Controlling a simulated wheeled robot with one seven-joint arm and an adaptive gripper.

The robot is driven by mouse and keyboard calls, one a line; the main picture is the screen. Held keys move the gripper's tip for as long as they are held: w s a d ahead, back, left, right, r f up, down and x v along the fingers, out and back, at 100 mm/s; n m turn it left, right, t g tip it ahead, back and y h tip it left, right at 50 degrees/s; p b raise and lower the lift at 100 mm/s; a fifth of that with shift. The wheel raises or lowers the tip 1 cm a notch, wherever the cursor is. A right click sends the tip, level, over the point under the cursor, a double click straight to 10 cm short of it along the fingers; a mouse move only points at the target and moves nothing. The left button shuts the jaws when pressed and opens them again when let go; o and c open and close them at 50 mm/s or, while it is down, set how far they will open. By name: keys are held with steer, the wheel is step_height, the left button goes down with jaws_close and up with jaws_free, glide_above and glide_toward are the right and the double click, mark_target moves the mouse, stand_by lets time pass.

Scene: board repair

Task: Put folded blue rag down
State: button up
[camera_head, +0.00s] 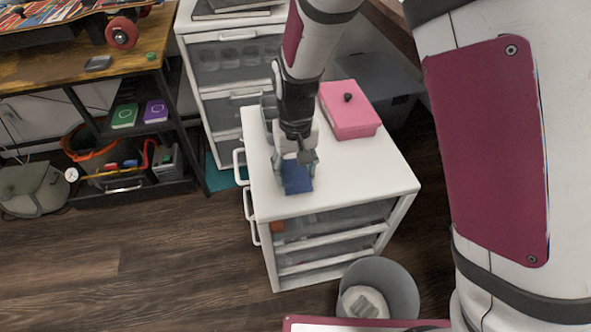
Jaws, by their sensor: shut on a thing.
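The folded blue rag (297,181) is at the white top of the small drawer cabinet (350,182), near its left front part. My gripper (297,168) points down from above with its fingers on either side of the rag, shut on it. The rag's upper part is hidden by the fingers. The rag is at or very close to the cabinet top; I cannot tell whether it touches.
A pink box (349,112) with a dark knob stands at the back right of the cabinet top, and a grey container (268,112) is behind my gripper. A grey bin (398,285) stands on the floor in front. The right front of the top is clear.

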mark_target(296, 172)
steer(key=shift+f, duration=0.15)
steer(key=o, duration=1)
step_height(296, 172, up, 12)
steer(key=p, duration=0.4)
